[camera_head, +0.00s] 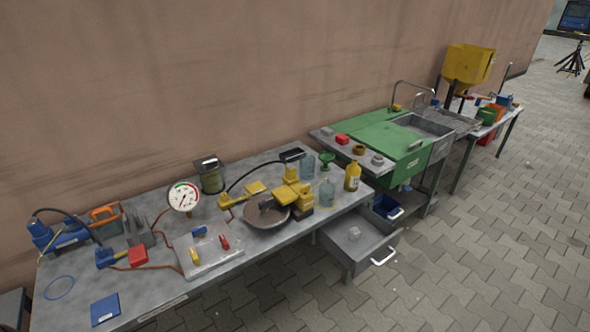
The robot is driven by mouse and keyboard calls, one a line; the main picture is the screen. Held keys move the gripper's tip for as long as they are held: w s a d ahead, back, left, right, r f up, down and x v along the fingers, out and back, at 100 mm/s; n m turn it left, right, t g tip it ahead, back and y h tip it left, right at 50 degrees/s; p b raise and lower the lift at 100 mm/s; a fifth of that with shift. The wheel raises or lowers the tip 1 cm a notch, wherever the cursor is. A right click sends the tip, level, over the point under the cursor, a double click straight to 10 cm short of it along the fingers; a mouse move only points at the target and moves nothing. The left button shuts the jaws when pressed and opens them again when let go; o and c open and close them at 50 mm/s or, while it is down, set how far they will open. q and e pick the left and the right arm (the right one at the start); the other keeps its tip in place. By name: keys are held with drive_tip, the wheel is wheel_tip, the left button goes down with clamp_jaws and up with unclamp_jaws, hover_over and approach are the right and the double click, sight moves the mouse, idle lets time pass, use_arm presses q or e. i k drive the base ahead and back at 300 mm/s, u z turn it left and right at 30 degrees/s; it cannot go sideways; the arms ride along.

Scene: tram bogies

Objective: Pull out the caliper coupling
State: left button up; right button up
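Neither of my grippers shows in the head view. I cannot tell for certain which part is the caliper coupling. A yellow unit with dark parts (291,192) stands at a round grey pan (262,218) on the grey workbench (215,285). A black hose (246,172) arches from near it to a yellow end piece (225,201). A blue fitting (105,257) and a red block (138,257) lie by a red hose (160,267) at the left. A round pressure gauge (184,197) stands at the middle back.
A drawer (349,242) is pulled out below the bench's right end. Bottles, including a yellow one (352,176), stand above it. A green-topped sink unit (378,138) and another table (513,109) stand farther right. The paved floor (480,240) in front is clear.

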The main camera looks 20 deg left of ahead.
sight(290, 170)
drive_tip(key=z, duration=0.55)
drive_tip(key=k, duration=0.75)
drive_tip(key=z, duration=1.05)
drive_tip(key=k, duration=0.65)
drive_tip(key=z, duration=0.2)
drive_tip(key=i, duration=1.3)
drive_tip(key=u, duration=0.5)
drive_tip(key=i, duration=2.3)
drive_tip(key=u, duration=0.9)
drive_tip(key=i, duration=1.35)
drive_tip(key=u, duration=2)
drive_tip(key=i, duration=0.95)
drive_tip(key=u, duration=0.9)
